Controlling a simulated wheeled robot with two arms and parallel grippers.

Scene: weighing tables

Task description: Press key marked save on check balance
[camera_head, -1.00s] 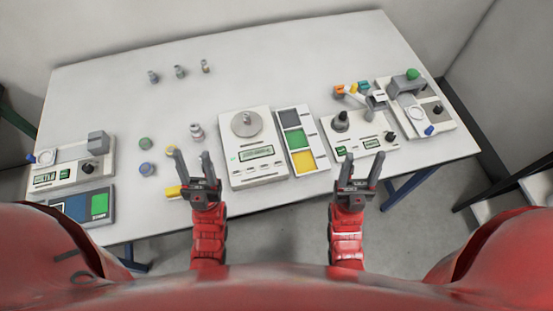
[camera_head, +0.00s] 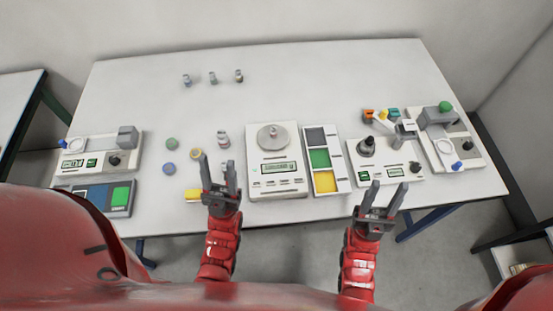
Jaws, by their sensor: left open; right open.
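A white balance (camera_head: 262,190) with a round grey pan (camera_head: 272,136) stands at the middle of the table's front. It has a green display (camera_head: 279,168) and a row of small keys below it; their labels are too small to read, so I cannot tell which is save. Other instruments with displays stand at the left (camera_head: 75,167) and right (camera_head: 352,150); I cannot read which is the check balance. My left gripper (camera_head: 217,160) is open and empty, just left of the middle balance. My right gripper (camera_head: 386,184) is open and empty, in front of the right instrument.
A tray with grey, green and yellow squares (camera_head: 319,157) adjoins the middle balance. Small weights (camera_head: 223,140) and coloured caps (camera_head: 171,144) stand left of it. A dark panel (camera_head: 92,196) lies front left. The table's back middle (camera_head: 310,80) is clear.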

